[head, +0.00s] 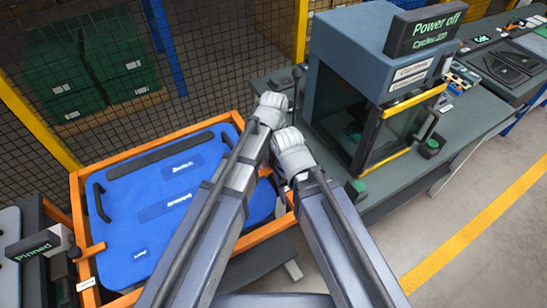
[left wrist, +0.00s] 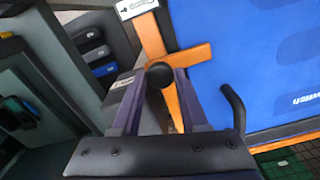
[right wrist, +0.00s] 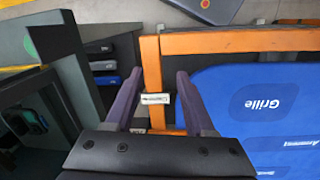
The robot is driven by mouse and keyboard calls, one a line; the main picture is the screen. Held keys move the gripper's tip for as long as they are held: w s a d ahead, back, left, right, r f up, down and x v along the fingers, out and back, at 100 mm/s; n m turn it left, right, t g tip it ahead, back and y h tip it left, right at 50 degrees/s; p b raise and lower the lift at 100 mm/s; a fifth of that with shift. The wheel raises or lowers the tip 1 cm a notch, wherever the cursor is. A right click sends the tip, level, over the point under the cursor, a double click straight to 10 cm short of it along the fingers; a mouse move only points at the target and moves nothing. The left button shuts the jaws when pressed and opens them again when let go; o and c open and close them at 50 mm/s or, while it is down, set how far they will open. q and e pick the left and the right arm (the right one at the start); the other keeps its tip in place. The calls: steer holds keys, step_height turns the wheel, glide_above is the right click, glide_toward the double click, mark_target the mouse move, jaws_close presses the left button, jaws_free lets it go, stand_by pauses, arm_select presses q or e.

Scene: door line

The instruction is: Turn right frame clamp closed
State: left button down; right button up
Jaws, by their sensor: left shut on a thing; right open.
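The right frame clamp (left wrist: 195,60) is an orange bar with a black ball knob (left wrist: 159,75). In the left wrist view it lies across the orange frame (left wrist: 150,38), its tip overlapping the edge of the blue door panel (left wrist: 255,70). My left gripper (left wrist: 160,98) is shut on the knob. My right gripper (right wrist: 158,95) is open, with the frame and a small white label (right wrist: 155,99) showing between its fingers. In the head view the panel (head: 160,190) lies in its frame; my arms hide the clamp and fingertips.
A grey press (head: 350,50) with a "Power off" sign (head: 425,28) stands on the bench (head: 460,125) at right. A "Pinned" sign (head: 40,245) is at lower left. Wire fencing (head: 190,60) stands behind. Open floor (head: 480,220) lies at lower right.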

mark_target(273, 161)
arm_select(q)
steer(key=shift+c, duration=2.2)
jaws_free()
steer(key=shift+r, duration=0.1)
step_height(273, 161, up, 8)
steer(key=p, duration=0.8)
steer(key=shift+f, duration=0.2)
